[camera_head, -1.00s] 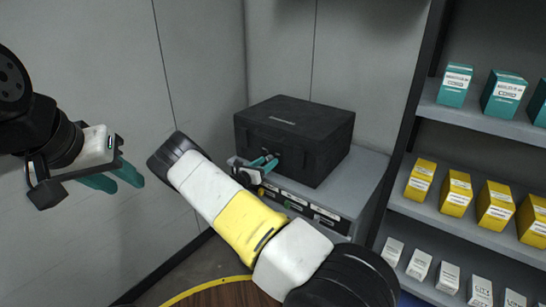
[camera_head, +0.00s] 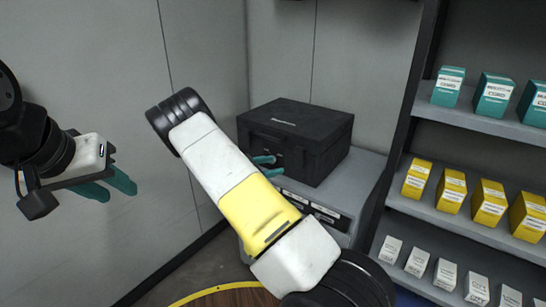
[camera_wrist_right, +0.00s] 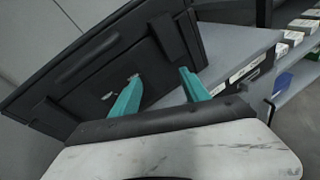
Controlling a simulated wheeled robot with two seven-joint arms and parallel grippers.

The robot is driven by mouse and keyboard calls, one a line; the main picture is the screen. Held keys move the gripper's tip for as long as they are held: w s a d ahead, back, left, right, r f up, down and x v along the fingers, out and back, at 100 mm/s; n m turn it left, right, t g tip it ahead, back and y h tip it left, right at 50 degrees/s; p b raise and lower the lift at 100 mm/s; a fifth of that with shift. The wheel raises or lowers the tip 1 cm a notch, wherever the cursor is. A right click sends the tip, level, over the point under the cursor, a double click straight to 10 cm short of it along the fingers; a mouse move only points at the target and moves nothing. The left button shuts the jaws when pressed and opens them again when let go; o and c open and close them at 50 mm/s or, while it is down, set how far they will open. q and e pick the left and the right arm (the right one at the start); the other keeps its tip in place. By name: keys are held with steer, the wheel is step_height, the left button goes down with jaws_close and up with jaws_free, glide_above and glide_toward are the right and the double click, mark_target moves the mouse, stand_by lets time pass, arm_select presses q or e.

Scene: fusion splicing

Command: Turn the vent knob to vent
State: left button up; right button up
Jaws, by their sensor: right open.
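A black hard case (camera_head: 300,135) stands on a grey cabinet top against the back wall, and it also shows tilted in the right wrist view (camera_wrist_right: 95,70). I cannot make out the vent knob clearly; a small pale mark shows on the case front in the wrist view. My right gripper (camera_head: 270,166) is at the case front, its teal fingers apart and nothing seen between them. In the wrist view its fingertips (camera_wrist_right: 158,80) are close to the case; contact is unclear. My left gripper (camera_head: 121,191) is open and empty, at the left, away from the case.
Grey shelves (camera_head: 465,215) with teal, yellow and white boxes stand at the right. The cabinet (camera_head: 365,180) has labelled drawers or slots below its top. A round wooden table edge (camera_head: 225,292) shows at the bottom. My right arm hides part of the cabinet.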

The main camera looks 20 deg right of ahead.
steer(key=s+r+m+g+y, duration=0.2)
steer(key=s+r+m+y, duration=0.2)
steer(key=s, duration=0.5)
steer(key=s+r+m+g+y, duration=0.2)
steer(key=s+r+m+y, duration=0.3)
steer(key=s+r+m, duration=0.2)
steer(key=shift+s+a+r+m+g, duration=0.3)
steer(key=shift+s+r, duration=0.65)
steer(key=shift+s, duration=0.2)
steer(key=s+a+r+m+t+y, duration=0.2)
steer(key=s+a+r, duration=0.3)
steer(key=s, duration=0.4)
steer(key=s+a+r+m+t+y, duration=0.3)
steer(key=s+a+r+m+y, duration=0.2)
steer(key=s+r, duration=0.3)
steer(key=shift+s+y, duration=0.3)
steer(key=shift+s, duration=0.8)
steer(key=shift+o, duration=0.5)
